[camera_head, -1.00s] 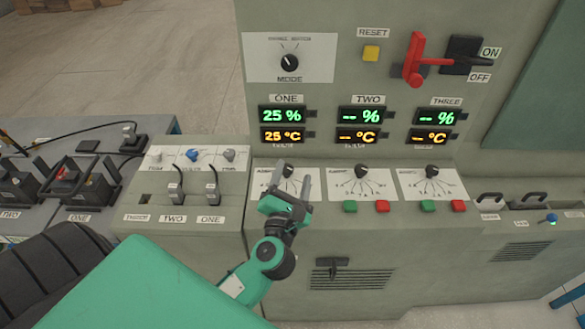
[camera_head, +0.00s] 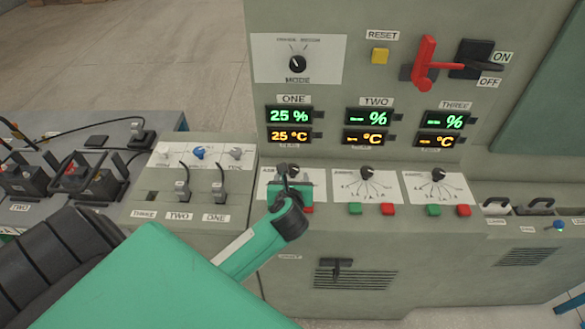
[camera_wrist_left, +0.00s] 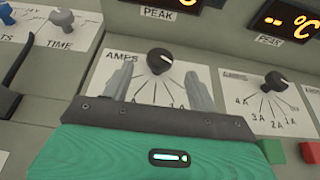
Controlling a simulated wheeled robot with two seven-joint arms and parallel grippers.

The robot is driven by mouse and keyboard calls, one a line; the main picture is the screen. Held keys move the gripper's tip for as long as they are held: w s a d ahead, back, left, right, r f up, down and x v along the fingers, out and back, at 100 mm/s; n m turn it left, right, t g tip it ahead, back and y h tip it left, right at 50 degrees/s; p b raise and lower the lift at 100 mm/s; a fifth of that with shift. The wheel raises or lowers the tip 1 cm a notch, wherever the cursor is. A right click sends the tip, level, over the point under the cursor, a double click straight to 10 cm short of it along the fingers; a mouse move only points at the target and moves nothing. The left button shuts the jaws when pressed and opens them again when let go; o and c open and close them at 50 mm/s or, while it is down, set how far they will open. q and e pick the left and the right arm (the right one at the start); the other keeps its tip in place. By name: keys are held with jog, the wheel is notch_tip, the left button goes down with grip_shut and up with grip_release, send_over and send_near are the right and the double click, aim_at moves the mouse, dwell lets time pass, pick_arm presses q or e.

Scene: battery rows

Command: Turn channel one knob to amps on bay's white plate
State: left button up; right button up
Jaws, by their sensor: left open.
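The channel one knob is black with a white pointer line and shows in the left wrist view (camera_wrist_left: 159,62). It sits on a white plate (camera_wrist_left: 113,60) marked AMPS, with dial lines fanning out below it. In the head view the knob (camera_head: 291,169) is just beyond my left gripper (camera_head: 290,178), which hides most of the plate. In the left wrist view my left gripper (camera_wrist_left: 160,85) is open, its two grey fingers on either side of the dial lines just below the knob. I cannot tell whether they touch anything. My right gripper is not in view.
Matching knobs for channel two (camera_head: 367,173) and three (camera_head: 438,175) stand to the right, with green and red buttons below them. Cable plugs (camera_head: 182,190) stand on the left panel. Displays (camera_head: 289,116) and a red lever (camera_head: 424,62) are above.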

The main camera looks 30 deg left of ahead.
aim_at(292, 169)
pick_arm(q)
jog(key=shift+p+x, duration=0.3)
jog(key=shift+x, duration=2.45)
jog(key=shift+c, duration=0.5)
